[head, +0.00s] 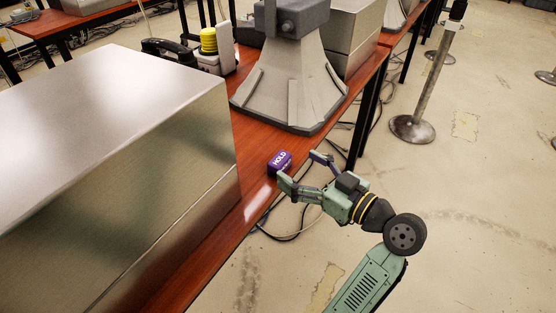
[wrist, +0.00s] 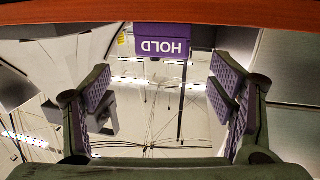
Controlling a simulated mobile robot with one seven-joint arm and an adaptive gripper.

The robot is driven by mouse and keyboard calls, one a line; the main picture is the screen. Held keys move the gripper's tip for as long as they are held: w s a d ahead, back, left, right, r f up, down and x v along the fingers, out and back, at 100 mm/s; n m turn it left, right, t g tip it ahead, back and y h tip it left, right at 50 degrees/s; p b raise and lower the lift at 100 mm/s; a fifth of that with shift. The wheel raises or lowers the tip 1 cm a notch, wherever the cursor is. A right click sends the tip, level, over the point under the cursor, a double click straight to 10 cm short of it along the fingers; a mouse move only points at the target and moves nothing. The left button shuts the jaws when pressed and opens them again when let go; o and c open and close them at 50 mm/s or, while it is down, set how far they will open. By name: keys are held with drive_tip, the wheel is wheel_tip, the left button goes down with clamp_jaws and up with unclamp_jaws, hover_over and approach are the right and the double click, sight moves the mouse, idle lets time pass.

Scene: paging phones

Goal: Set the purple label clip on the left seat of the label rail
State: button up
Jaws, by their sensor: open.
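The purple label clip (head: 279,161), marked HOLD, sits on the red-brown table near its front edge. In the wrist view the clip (wrist: 161,46) is at the top middle with its lettering upside down. My gripper (head: 302,168) is open and empty beside the table edge, its fingers pointing toward the clip. In the wrist view the fingers (wrist: 160,88) stand wide apart to either side, and the clip lies beyond them, between their lines. I cannot make out the label rail or its left seat in either view.
A large metal box (head: 120,160) fills the table at left. A grey flared stand (head: 290,85) is behind the clip. A black phone handset (head: 168,50) and a yellow-topped device (head: 209,45) stand farther back. A post (head: 412,128) is on the open floor at right.

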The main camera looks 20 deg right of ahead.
sight(280, 158)
drive_tip(key=shift+p+x, duration=1.05)
drive_tip(key=shift+x, duration=2.05)
drive_tip(key=shift+a+f, duration=0.15)
drive_tip(key=shift+f, duration=0.05)
drive_tip(key=shift+c, duration=0.3)
drive_tip(key=c, duration=1.1)
drive_tip(key=shift+o, duration=0.2)
drive_tip(key=shift+r, duration=0.15)
